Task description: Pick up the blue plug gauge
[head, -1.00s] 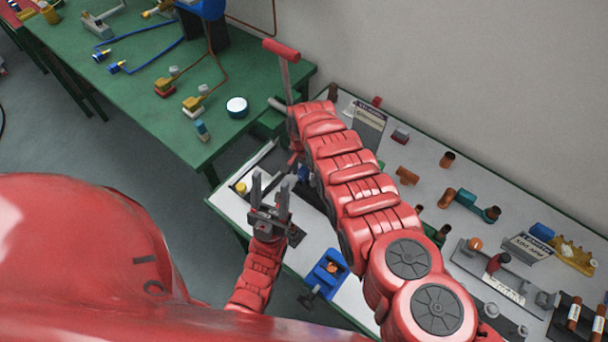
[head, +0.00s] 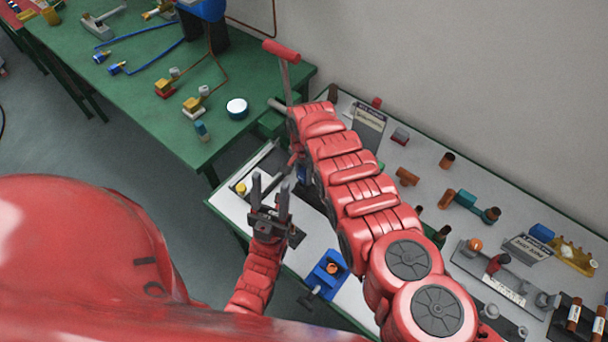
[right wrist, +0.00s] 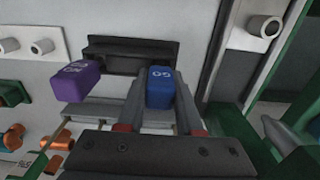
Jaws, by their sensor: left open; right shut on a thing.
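The blue plug gauge (right wrist: 161,79) is a small block with white lettering on its top. In the right wrist view it sits between the two fingers of my right gripper (right wrist: 160,104), which is shut on it. A purple gauge (right wrist: 82,80) stands just left of the fingers, beside a dark holder (right wrist: 130,53). Whether the blue gauge is clear of its holder, I cannot tell. In the head view my right arm mostly hides its gripper and the gauge. My left gripper (head: 270,198) is open and empty, fingers pointing up, near the white table's front edge.
The white table (head: 353,299) carries a blue vise-like fixture (head: 327,272), a sign (head: 368,117) and several fittings to the right. A green table (head: 150,112) with hoses and valves stands at the upper left. A wall runs behind.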

